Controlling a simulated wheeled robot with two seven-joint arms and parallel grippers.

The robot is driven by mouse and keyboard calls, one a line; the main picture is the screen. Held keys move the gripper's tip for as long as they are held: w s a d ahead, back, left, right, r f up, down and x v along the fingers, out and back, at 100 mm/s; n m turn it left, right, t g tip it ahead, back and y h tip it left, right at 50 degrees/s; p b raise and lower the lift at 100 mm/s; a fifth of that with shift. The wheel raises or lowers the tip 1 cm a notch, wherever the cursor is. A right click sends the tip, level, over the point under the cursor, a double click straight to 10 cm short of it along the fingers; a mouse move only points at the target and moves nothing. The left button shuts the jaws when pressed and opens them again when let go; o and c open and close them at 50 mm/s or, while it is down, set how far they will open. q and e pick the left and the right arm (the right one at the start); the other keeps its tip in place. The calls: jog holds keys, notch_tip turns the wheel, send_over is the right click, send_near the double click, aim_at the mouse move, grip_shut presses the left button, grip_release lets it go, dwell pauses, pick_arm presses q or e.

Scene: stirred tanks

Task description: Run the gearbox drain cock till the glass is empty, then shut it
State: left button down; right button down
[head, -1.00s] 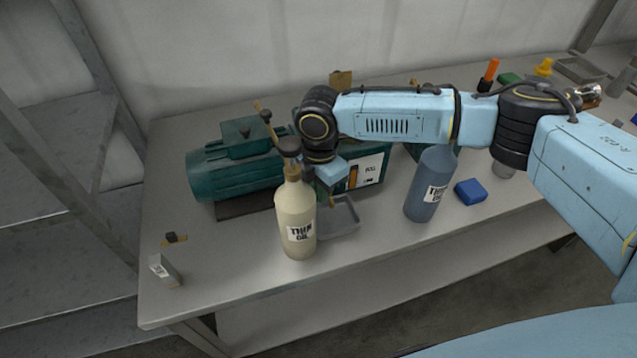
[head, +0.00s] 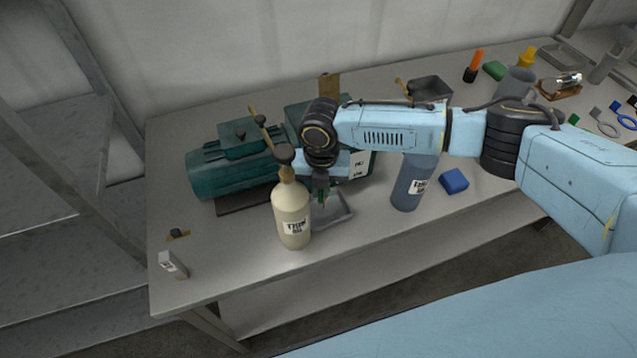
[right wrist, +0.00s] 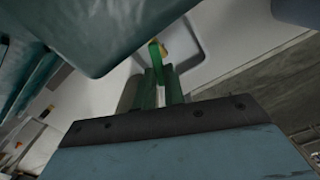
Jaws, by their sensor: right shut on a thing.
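The teal gearbox (head: 297,113) stands on the bench, joined to the motor (head: 222,175) on its left. Its white label shows beside my arm; its level glass is hidden in the head view. My right gripper (head: 321,198) points down in front of the gearbox. In the right wrist view its fingers (right wrist: 160,72) are shut on the drain cock's green handle (right wrist: 154,52), with a brass-coloured part beside it. A shallow grey drip tray (head: 341,216) lies below; it also shows in the right wrist view (right wrist: 190,27). My left gripper is out of view.
A cream thin oil bottle (head: 292,215) stands close in front of my right gripper. A blue-grey bottle (head: 407,188) and a blue block (head: 454,181) are to the right. A small grey box (head: 173,265) is front left.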

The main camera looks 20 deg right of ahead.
aim_at(322, 194)
jog(key=shift+d+n, duration=0.1)
jog(key=shift+n, duration=0.4)
jog(key=c, duration=1.8)
grip_release()
jog(key=shift+o, duration=0.2)
notch_tip(322, 194, up, 14)
jog(key=shift+f, duration=0.25)
